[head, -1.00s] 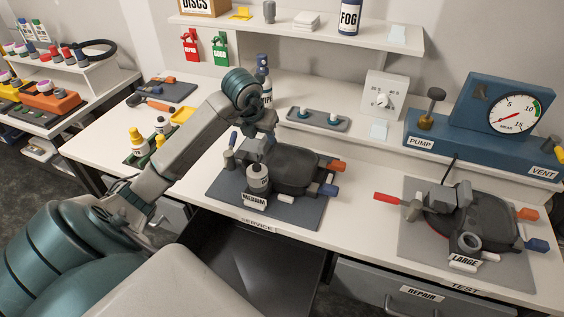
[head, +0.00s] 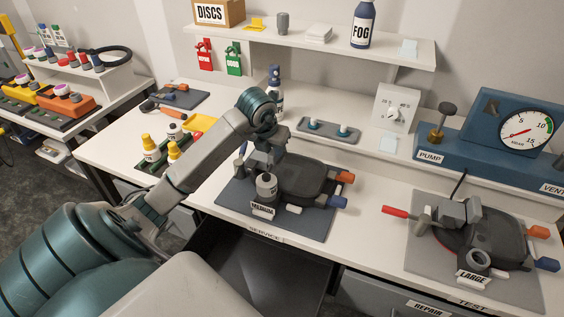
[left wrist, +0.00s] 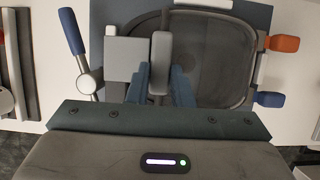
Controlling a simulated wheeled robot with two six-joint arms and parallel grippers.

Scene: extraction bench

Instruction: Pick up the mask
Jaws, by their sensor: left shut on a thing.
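A dark mask (head: 310,176) with an orange tab and a blue tab lies on the grey mat marked SERVICE, behind a MEDIUM label (head: 262,211). My left gripper (head: 264,160) is low over its left side. In the left wrist view the blue fingers (left wrist: 160,85) are shut on a grey upright piece of the mask (left wrist: 225,68). The gripped spot is partly hidden by the fingers. A second mask (head: 480,236), by the LARGE label, lies on the TEST mat at the right. My right gripper is not in view.
A blue pump unit (head: 500,140) with a dial stands at the back right. A grey tray (head: 328,130) and a dark spray bottle (head: 275,95) are behind the mask. Yellow-capped bottles (head: 150,148) stand at left. A drawer (head: 265,270) is open in front.

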